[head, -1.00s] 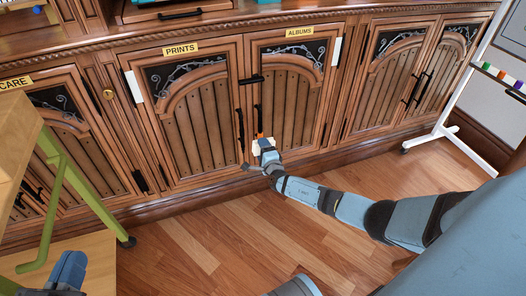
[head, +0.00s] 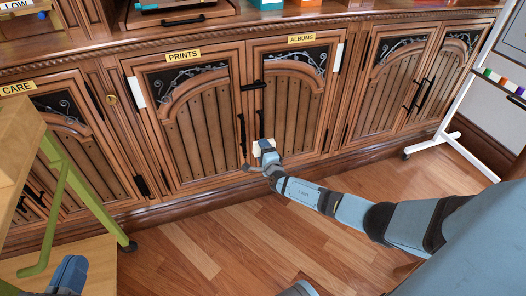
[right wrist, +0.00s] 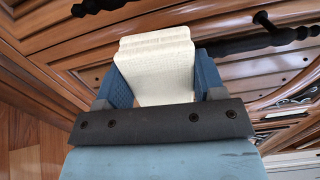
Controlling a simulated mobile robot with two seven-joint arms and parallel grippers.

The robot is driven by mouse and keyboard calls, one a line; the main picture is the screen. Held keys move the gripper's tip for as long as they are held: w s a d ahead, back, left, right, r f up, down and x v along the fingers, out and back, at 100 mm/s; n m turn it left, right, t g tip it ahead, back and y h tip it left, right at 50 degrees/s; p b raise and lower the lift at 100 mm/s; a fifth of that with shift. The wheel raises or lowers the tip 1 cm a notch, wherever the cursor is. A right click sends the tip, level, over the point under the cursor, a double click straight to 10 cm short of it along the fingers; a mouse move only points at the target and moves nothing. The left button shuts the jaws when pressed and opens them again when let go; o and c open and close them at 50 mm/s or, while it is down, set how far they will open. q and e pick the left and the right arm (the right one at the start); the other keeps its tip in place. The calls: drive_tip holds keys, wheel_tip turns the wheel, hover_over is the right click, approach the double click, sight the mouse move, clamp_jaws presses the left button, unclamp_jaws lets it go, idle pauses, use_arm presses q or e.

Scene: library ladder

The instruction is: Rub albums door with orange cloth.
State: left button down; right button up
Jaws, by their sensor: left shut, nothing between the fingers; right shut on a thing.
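The albums door (head: 290,112) is the wooden door under the ALBUMS label in the head view, and it is closed. My right gripper (head: 264,150) is at its lower left part, just below the black upright handle (head: 261,124). It is shut on a cream, layered block-like pad (right wrist: 157,68), which shows between its fingers in the right wrist view. Whether the pad touches the door I cannot tell. I see no orange cloth now. My left gripper (head: 70,272) is low at the left, away from the cabinet, shut and empty.
The prints door (head: 195,120) is closed, left of the albums door. A green-legged wooden ladder (head: 60,205) stands at the left, a white wheeled stand (head: 455,125) at the right. The floor (head: 200,240) between is clear.

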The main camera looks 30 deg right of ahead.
drive_tip(key=shift+s+r+p, duration=0.1)
drive_tip(key=shift+r+p, duration=1.05)
drive_tip(key=shift+r, duration=0.35)
drive_tip(key=shift+w+f, duration=0.1)
drive_tip(key=shift+w, duration=0.1)
wheel_tip(320, 180, down, 3)
drive_tip(key=b, duration=0.3)
drive_tip(key=shift+d+f+b, duration=0.1)
drive_tip(key=shift+b, duration=0.3)
drive_tip(key=shift+w+f+b, duration=0.1)
drive_tip(key=shift+f+b, duration=0.25)
drive_tip(key=shift+c, duration=0.3)
use_arm(q)
drive_tip(key=shift+s+a+f, duration=0.1)
drive_tip(key=shift+s+f, duration=0.05)
drive_tip(key=shift+f, duration=0.35)
use_arm(e)
drive_tip(key=shift+r, duration=0.1)
use_arm(q)
drive_tip(key=shift+f, duration=0.1)
